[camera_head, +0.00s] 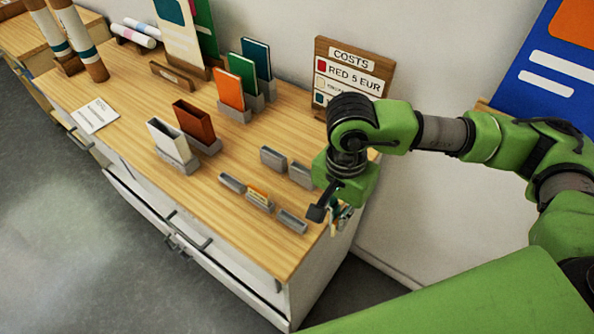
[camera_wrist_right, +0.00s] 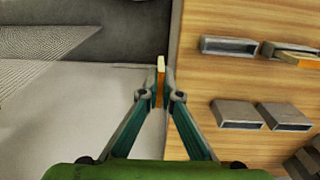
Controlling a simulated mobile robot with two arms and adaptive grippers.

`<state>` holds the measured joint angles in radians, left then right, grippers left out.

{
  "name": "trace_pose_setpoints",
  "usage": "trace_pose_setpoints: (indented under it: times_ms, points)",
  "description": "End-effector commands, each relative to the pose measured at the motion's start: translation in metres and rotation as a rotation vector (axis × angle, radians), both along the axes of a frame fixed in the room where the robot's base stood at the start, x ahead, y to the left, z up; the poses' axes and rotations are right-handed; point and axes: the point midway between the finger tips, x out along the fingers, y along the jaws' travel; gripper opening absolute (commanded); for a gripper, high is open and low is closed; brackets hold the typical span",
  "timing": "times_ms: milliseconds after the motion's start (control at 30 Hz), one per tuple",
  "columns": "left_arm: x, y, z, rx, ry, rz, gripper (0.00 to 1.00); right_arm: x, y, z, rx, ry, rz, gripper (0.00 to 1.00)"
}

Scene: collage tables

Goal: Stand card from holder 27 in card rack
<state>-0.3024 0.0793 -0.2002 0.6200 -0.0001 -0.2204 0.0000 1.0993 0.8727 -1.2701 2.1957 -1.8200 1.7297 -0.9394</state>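My right gripper (camera_head: 340,214) is at the table's right end, its fingers partly hidden by my wrist. In the wrist view the right gripper (camera_wrist_right: 160,92) is shut on a thin upright card (camera_wrist_right: 160,80), orange with a cream edge, seen nearly edge-on. The card is over the table's edge, apart from the holders. Small grey holders stand nearby: an empty one (camera_head: 292,221), one with an orange and cream card (camera_head: 259,193), and another empty-looking one (camera_head: 232,183). Two wider grey holders (camera_head: 273,158) are behind. No number 27 is legible, and I cannot tell which piece is the card rack. My left gripper is out of view.
A white booklet (camera_head: 168,139), a brown one (camera_head: 195,121) and orange, green and teal ones (camera_head: 229,88) stand in grey holders farther left. A wooden COSTS board (camera_head: 352,66) stands at the back. The wooden tabletop (camera_head: 225,235) is clear along its front.

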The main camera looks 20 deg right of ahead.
Motion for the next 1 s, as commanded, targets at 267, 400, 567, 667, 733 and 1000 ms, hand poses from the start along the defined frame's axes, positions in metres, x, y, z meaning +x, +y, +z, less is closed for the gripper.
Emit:
trace_pose_setpoints:
  times_ms: [267, 400, 567, 667, 733, 1000]
  points:
    - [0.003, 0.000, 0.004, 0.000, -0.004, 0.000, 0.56, 0.012, 0.003, 0.065, 0.009, -0.024, -0.600, 0.00]
    - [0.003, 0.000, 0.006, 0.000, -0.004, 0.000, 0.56, 0.014, 0.003, 0.097, 0.008, -0.035, -0.892, 0.00]
    - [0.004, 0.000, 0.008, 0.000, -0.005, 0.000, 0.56, 0.013, 0.002, 0.130, 0.003, -0.048, -1.193, 0.00]
    - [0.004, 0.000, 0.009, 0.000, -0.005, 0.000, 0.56, 0.011, 0.002, 0.146, -0.001, -0.055, -1.341, 0.00]
    - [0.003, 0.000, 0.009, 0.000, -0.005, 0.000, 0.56, 0.010, 0.001, 0.155, -0.004, -0.056, -1.420, 0.00]
    - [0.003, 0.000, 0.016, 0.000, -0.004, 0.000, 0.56, 0.019, 0.004, 0.164, -0.014, -0.057, -1.546, 0.00]
